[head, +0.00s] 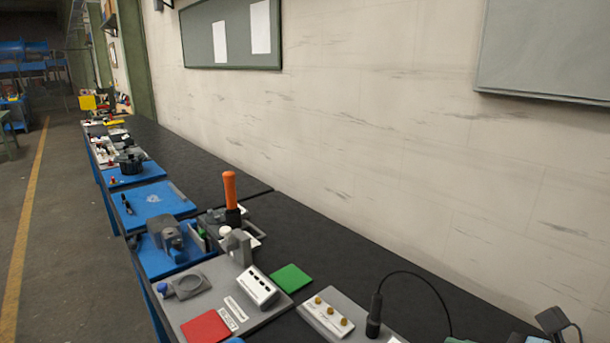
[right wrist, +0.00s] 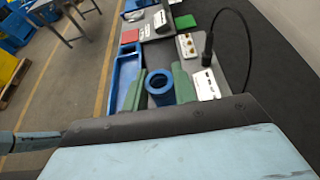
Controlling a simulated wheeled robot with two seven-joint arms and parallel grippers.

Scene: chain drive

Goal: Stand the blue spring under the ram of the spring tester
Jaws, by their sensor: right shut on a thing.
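The blue spring (right wrist: 160,86) shows in the right wrist view as a short blue cylinder with a dark round opening towards the camera. My right gripper (right wrist: 161,92) has a green finger on each side of it and is shut on it. The spring is above the bench, and its lower end is hidden. I cannot make out the spring tester or its ram for certain in either view. A device with an upright orange handle (head: 230,188) stands on the bench in the head view. My left gripper is in neither view.
A green pad (head: 292,278), red pad (head: 206,327) and white box (head: 258,288) are nearby. Dark bench top (head: 330,247) is clear along the wall.

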